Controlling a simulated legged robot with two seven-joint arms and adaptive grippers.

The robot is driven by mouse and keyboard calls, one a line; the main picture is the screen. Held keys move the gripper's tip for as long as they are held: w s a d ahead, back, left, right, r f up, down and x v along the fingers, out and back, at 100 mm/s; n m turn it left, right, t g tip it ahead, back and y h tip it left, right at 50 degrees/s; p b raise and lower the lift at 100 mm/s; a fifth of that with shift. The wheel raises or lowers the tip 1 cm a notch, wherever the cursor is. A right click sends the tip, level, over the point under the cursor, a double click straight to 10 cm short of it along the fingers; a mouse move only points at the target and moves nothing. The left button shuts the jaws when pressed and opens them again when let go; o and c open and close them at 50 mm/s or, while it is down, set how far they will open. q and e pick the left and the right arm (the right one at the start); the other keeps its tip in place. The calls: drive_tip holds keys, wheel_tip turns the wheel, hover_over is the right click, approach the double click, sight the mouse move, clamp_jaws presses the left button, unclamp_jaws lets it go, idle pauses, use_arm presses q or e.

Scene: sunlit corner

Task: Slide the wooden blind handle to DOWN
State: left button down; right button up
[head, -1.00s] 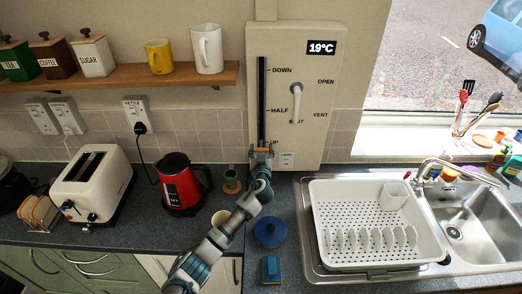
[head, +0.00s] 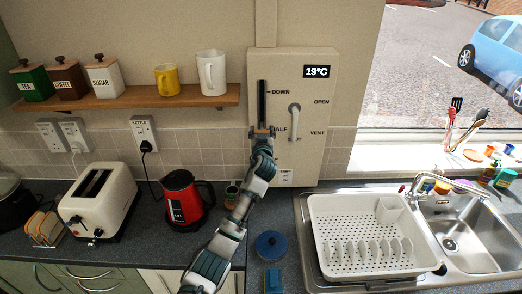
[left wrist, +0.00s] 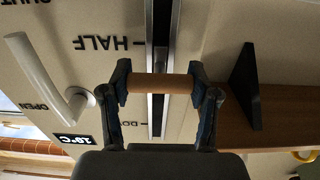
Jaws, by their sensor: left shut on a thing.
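The wooden blind handle (left wrist: 160,84) is a short round bar across a dark vertical slot (head: 261,100) in the beige wall panel (head: 318,160). DOWN is marked near the top of the slot and HALF lower down. My left gripper (head: 262,132) is shut on the handle, beside the HALF mark in the head view. In the left wrist view the panel is upside down, and the two fingers hold the bar at its ends. The UP mark is not readable behind my arm. My right gripper is not in view.
A white lever (head: 294,118) with OPEN, SHUT and VENT marks sits right of the slot. A wooden shelf (head: 130,103) with canisters and mugs ends just left of the panel. A red kettle (head: 183,200), toaster and dish rack (head: 365,262) stand below. The slot above my gripper is clear.

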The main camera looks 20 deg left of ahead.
use_arm(q)
drive_tip(key=p, duration=0.5)
approach(262, 90)
drive_tip(key=x, duration=0.2)
drive_tip(key=f+x, duration=0.1)
drive_tip(key=x, duration=0.2)
drive_tip(key=shift+w+a+f, duration=0.1)
drive_tip(key=shift+w+f, duration=0.1)
drive_tip(key=shift+w, duration=0.05)
drive_tip(key=shift+r+p, duration=0.35)
drive_tip(key=shift+r, duration=0.4)
drive_tip(key=shift+c, duration=2.1)
unclamp_jaws()
drive_tip(key=shift+o, duration=0.9)
